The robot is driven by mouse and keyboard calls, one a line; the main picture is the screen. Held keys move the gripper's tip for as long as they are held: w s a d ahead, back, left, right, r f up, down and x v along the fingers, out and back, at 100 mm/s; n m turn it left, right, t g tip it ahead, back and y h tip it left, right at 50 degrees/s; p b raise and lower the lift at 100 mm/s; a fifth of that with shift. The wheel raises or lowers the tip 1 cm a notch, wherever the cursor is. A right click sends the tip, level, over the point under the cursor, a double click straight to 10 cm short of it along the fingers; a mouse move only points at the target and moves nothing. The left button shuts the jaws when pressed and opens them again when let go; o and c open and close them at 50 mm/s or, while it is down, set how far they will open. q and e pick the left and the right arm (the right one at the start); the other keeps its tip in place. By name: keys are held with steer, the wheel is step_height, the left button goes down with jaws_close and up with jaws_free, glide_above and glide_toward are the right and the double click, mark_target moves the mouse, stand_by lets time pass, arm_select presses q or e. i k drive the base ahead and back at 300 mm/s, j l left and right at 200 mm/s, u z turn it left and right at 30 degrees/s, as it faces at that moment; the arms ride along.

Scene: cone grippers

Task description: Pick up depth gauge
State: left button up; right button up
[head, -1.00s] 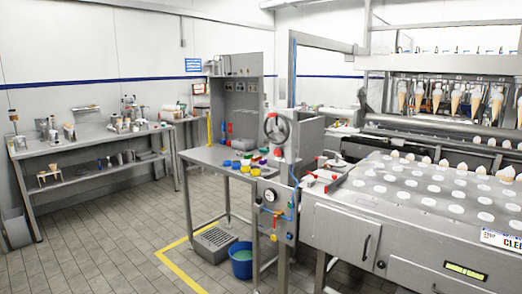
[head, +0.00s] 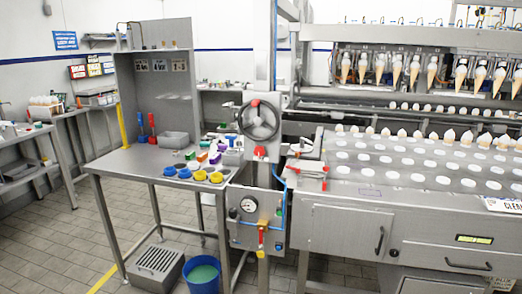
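I cannot make out a depth gauge for certain in the head view. A steel work table (head: 125,160) stands left of centre with small items on it. Yellow and blue round pieces (head: 200,175) lie near its front right edge, with small green, purple and white items (head: 212,155) behind them. A red and a blue upright tool (head: 147,128) stand at the back of the table. A round dial (head: 248,205) is fixed on the panel at the table's right. Neither of my grippers is in view.
A handwheel (head: 259,119) stands above the dial panel. The cone machine (head: 340,215) fills the right side. A blue bucket (head: 202,274) and a grey grated box (head: 155,265) are on the floor by the table. Tiled floor (head: 60,255) is open at the lower left.

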mark_target(231, 136)
steer(key=i+j, duration=0.1)
steer(key=j, duration=0.25)
steer(key=i+j+u, duration=0.1)
steer(key=j, duration=0.25)
steer(key=i+j+z, duration=0.3)
steer(key=j, duration=0.3)
steer(key=i+j+z, duration=0.15)
steer(key=i+j, duration=0.05)
steer(key=j, duration=0.1)
